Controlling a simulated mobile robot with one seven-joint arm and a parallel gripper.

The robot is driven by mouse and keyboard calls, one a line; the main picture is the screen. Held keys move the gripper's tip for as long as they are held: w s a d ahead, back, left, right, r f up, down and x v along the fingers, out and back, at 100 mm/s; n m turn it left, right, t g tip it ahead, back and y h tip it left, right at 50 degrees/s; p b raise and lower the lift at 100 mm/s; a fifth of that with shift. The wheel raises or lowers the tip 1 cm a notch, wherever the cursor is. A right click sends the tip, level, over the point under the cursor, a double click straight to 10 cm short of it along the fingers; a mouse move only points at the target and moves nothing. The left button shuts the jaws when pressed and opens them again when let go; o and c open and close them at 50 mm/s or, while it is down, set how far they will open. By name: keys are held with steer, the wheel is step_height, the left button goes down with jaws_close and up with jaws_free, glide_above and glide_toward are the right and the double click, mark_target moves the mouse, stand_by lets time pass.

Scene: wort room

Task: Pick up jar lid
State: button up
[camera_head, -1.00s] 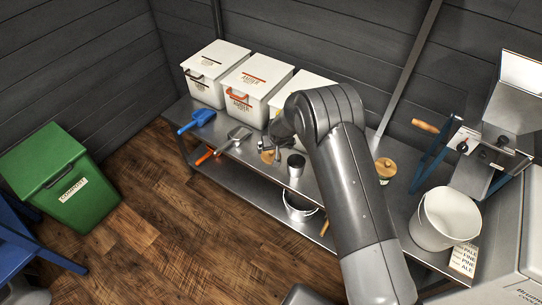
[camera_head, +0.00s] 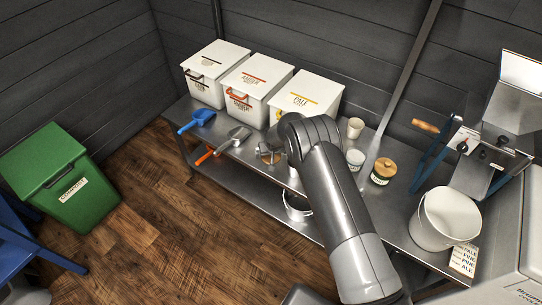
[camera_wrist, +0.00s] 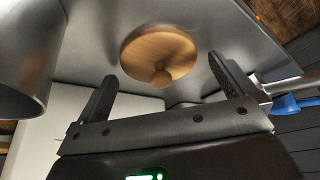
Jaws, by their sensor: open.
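A round light-wood lid with a knob (camera_wrist: 158,53) lies on the metal bench, seen close up in the wrist view. My gripper (camera_wrist: 163,72) is open, one finger on each side of the lid's knob side, apart from it. In the head view my gripper (camera_head: 269,151) is low over the bench, left of my arm, and mostly covers the lid. A jar with a wooden lid on it (camera_head: 383,172) stands farther right on the bench. A small pale open jar (camera_head: 355,159) stands just left of it.
A metal cup (camera_wrist: 27,55) stands close at the left in the wrist view; my arm hides it in the head view. Blue (camera_head: 197,121) and orange-handled (camera_head: 232,141) scoops lie left. White bins (camera_head: 303,98) line the back. A white bucket (camera_head: 444,219) stands right.

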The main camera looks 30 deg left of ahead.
steer(key=shift+w+a+f, duration=0.1)
steer(key=shift+f, duration=0.15)
steer(key=c, duration=0.9)
steer(key=shift+r, duration=0.1)
